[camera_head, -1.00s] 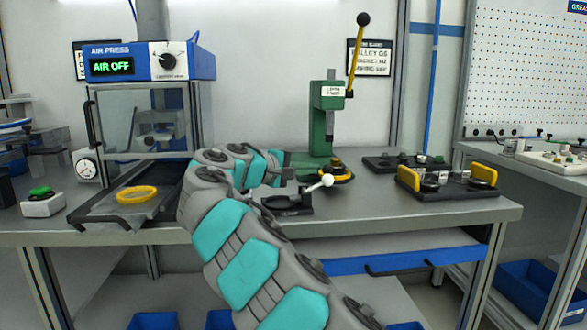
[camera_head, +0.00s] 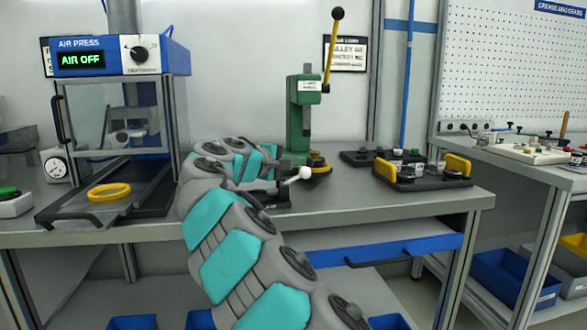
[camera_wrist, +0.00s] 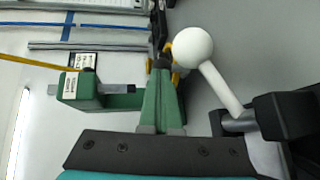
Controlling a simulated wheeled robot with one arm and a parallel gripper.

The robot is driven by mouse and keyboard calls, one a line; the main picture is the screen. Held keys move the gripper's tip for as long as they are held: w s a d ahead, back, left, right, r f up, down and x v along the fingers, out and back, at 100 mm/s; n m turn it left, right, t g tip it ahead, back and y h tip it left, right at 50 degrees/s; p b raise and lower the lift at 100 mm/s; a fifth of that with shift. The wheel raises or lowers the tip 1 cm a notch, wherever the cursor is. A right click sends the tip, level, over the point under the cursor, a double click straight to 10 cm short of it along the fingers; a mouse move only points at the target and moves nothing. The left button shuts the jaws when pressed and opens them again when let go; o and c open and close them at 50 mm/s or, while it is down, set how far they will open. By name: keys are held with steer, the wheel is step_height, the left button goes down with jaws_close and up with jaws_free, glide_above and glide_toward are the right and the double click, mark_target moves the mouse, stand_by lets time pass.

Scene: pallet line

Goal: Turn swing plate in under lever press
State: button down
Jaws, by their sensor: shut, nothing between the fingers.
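The green lever press (camera_head: 303,95) stands at the back of the bench, its yellow lever (camera_head: 331,55) raised. A round yellow-rimmed plate (camera_head: 322,170) with a brass-coloured piece on it lies low at the press; I cannot tell whether it is squarely under the ram (camera_head: 307,122). A white ball handle (camera_head: 305,173) on a black fixture (camera_head: 268,206) stands in front. The handle shows close up in the wrist view (camera_wrist: 194,48), beside the press (camera_wrist: 75,90). My gripper (camera_head: 284,172) is shut and empty, just left of the ball; its fingertips are partly hidden by my arm.
The air press (camera_head: 118,60) reads AIR OFF, with a yellow ring (camera_head: 109,192) on its tray at left. A second bench (camera_head: 530,165) is farther right. The bench front right is clear.

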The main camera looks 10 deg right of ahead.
steer(key=shift+s+d+t+b, duration=0.1)
steer(key=shift+d+t+b, duration=0.25)
steer(key=shift+d, duration=0.3)
steer(key=shift+w+d, duration=0.25)
steer(key=shift+d, duration=0.7)
steer(key=shift+s+a+r, duration=0.1)
steer(key=shift+a, duration=0.05)
